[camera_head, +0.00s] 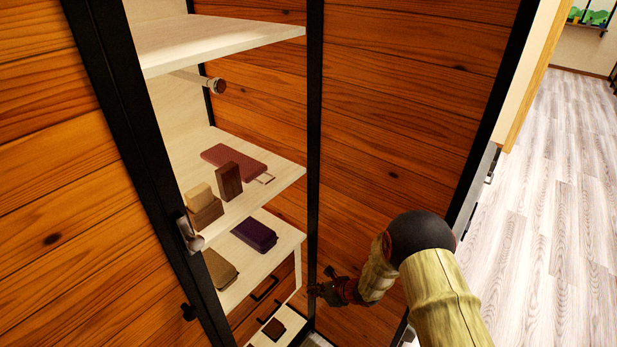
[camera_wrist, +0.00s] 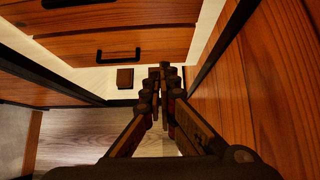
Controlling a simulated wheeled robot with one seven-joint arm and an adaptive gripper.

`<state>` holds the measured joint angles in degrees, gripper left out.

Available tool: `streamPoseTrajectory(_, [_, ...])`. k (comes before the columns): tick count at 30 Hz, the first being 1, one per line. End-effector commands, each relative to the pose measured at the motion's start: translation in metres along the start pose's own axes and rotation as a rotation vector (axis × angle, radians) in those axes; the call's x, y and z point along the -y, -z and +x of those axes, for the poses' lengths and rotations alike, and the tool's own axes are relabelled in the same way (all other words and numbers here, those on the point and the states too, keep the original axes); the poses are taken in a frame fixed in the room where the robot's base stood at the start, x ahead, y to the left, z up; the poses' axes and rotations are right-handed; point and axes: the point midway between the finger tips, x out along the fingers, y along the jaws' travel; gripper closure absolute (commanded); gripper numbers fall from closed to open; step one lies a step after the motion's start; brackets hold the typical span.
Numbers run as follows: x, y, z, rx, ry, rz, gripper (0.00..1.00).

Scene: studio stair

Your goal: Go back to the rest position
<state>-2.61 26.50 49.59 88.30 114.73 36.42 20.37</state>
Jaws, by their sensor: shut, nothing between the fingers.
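My gripper (camera_head: 318,290) is low in front of the open cabinet, near the black-edged inner side of the right wooden door (camera_head: 385,130). It is shut and empty. In the wrist view my gripper (camera_wrist: 163,72) points toward the cabinet's lower part, its fingertips together. Just left of the fingertips in that view is a small dark brown block (camera_wrist: 125,78) on a pale bottom shelf, apart from them. My arm comes in from the lower right in the head view. The rest position itself is not marked in either view.
Cabinet shelves hold a red board (camera_head: 236,160), wooden blocks (camera_head: 228,182), a purple item (camera_head: 254,234) and an olive item (camera_head: 220,268). Drawers with black handles (camera_head: 265,288) sit below. The left door (camera_head: 70,180) stands close. Open pale floor (camera_head: 560,190) lies at right.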

Motion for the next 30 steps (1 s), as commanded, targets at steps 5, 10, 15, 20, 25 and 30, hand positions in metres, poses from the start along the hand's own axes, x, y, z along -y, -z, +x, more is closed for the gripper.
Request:
streamPoseTrajectory(5, [-0.009, -0.001, 0.0, 0.006, -0.032, -0.081, 1.0])
streamPoseTrajectory(10, [-0.071, 0.022, -0.016, -0.02, -0.218, -0.311, 1.0])
streamPoseTrajectory(15, [-0.117, 0.001, -0.078, 0.002, -0.405, -0.671, 1.0])
streamPoseTrajectory(20, [-0.142, -0.023, -0.16, 0.009, -0.541, -1.045, 1.0])
streamPoseTrajectory(25, [-0.155, -0.033, -0.25, -0.032, -0.641, -1.408, 1.0])
streamPoseTrajectory(30, [-0.157, -0.034, -0.331, -0.128, -0.693, -1.715, 1.0])
